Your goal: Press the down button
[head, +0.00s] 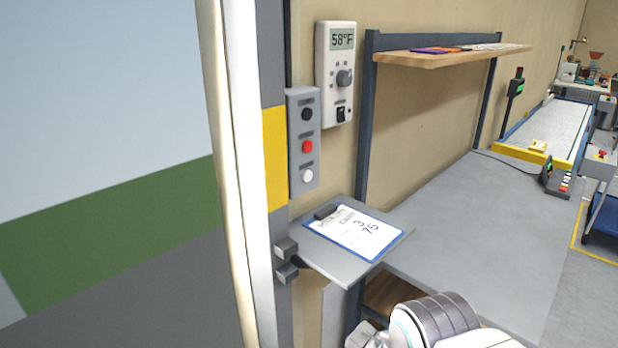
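A grey button panel (304,140) is fixed upright to the post beside the doorway, left of the picture's middle. It carries a black button (307,114) at the top, a red button (307,146) in the middle and a white button (307,176) at the bottom. Small labels sit above the buttons but are too small to read, so I cannot tell which one is down. A part of my arm shows at the bottom edge, below and to the right of the panel and apart from it. My gripper's fingers are not in view.
A thermostat (338,73) reading 58°F hangs right of the panel. A small grey shelf with a clipboard (352,233) juts out below it. A grey workbench (480,210) with a wooden overhead shelf (445,55) stands right. An open doorway is at left.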

